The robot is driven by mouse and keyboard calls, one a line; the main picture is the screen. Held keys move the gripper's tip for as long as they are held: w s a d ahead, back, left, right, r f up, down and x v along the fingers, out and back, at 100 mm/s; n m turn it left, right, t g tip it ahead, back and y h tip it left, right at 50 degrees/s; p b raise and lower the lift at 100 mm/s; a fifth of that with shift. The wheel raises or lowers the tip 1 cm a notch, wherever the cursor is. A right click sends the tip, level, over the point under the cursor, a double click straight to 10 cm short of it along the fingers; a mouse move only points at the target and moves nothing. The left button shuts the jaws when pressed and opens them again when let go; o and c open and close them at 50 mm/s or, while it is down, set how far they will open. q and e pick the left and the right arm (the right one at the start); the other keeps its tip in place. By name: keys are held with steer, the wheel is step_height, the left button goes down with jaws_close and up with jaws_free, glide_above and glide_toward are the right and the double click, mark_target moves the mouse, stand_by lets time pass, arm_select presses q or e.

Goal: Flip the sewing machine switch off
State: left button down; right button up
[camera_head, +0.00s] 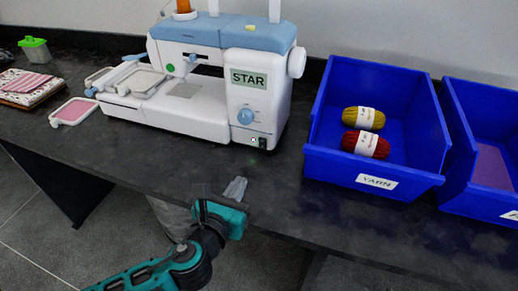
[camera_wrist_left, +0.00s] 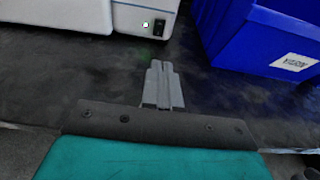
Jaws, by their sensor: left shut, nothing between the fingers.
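A white sewing machine (camera_head: 203,105) with a blue top and a STAR label stands on the dark table. Its small black switch (camera_head: 262,142) sits low on the right end of the front, beside a lit green-white light. The switch also shows in the left wrist view (camera_wrist_left: 158,26). My left gripper (camera_head: 237,182) is at the table's front edge, in front of and below the switch, apart from the machine. Its grey fingers (camera_wrist_left: 161,66) are shut with nothing between them and point toward the machine. My right gripper is not in view.
A blue YARN bin (camera_head: 325,162) with yellow and red yarn stands right of the machine, with another blue bin (camera_head: 455,185) beyond it. Embroidery hoops (camera_head: 73,111) and folded cloth (camera_head: 28,86) lie at left. The table between gripper and machine is clear.

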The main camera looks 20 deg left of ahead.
arm_select(q)
steer(key=b, duration=0.1)
glide_toward(263, 142)
steer(key=w, duration=0.1)
steer(key=w+f, duration=0.1)
steer(key=w, duration=0.3)
steer(key=shift+d+f, duration=0.15)
steer(key=shift+f, duration=0.15)
steer(key=shift+w, duration=0.7)
steer(key=shift+r, duration=0.1)
steer(key=shift+w+r+p, duration=0.2)
steer(key=shift+p, duration=0.2)
steer(key=shift+f, duration=0.15)
